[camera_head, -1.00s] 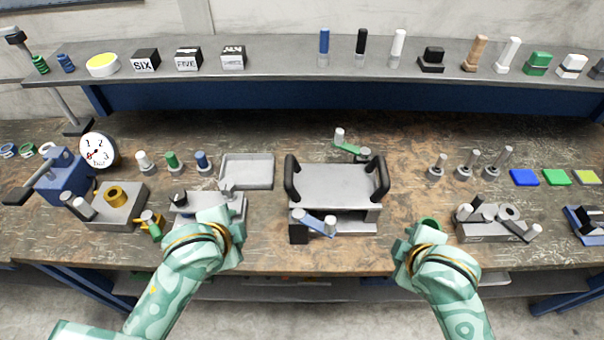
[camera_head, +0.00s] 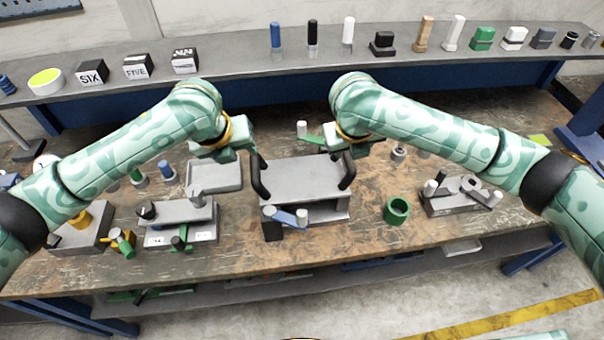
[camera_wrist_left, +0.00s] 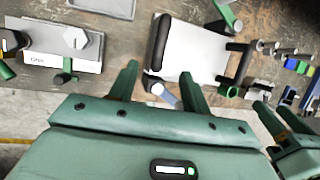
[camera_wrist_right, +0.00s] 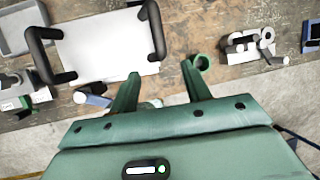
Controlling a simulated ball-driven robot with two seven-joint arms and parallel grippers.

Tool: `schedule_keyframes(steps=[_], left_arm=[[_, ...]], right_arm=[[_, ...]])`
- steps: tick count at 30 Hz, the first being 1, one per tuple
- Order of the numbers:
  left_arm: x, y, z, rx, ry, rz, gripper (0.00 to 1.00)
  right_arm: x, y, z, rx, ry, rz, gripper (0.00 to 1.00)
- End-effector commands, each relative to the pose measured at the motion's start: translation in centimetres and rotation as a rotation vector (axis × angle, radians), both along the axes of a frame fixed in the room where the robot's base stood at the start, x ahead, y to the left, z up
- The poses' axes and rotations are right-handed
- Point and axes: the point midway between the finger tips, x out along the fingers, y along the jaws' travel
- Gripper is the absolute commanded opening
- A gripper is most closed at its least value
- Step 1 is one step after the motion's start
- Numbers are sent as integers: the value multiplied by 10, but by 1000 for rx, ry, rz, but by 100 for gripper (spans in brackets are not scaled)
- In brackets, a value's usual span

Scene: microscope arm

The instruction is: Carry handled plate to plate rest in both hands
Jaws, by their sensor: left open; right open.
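The handled plate (camera_head: 300,178) is a flat grey plate with an upright black handle at each end, on a grey support at mid-bench. My left gripper (camera_head: 240,145) is above and just beyond the left handle (camera_head: 259,177). My right gripper (camera_head: 345,142) is above the right handle (camera_head: 347,170). In the left wrist view, the open fingers (camera_wrist_left: 151,75) are empty, near the left handle (camera_wrist_left: 160,40). In the right wrist view, the open fingers (camera_wrist_right: 160,72) are empty, below the right handle (camera_wrist_right: 155,30). I cannot tell which piece is the plate rest; an empty shallow grey tray (camera_head: 215,186) lies left of the plate.
A blue lever with a white knob (camera_head: 287,216) stands before the plate. A green ring (camera_head: 397,210) and a grey fixture (camera_head: 460,194) lie to the right. A grey fixture (camera_head: 180,214) is at front left. A shelf (camera_head: 225,80) runs behind.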

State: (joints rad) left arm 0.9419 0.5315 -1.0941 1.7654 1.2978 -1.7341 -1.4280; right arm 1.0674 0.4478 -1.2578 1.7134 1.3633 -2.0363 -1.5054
Motion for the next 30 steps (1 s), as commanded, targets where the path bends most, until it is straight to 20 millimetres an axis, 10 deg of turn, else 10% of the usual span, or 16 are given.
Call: schedule_keyframes(steps=[8, 30], left_arm=[[5, -3, -12, -3, 2, 2, 48], [58, -21, -133, -4, 1, 4, 48]], right_arm=[[5, -1, -12, 4, 2, -4, 48], [59, -19, -133, 4, 0, -4, 48]])
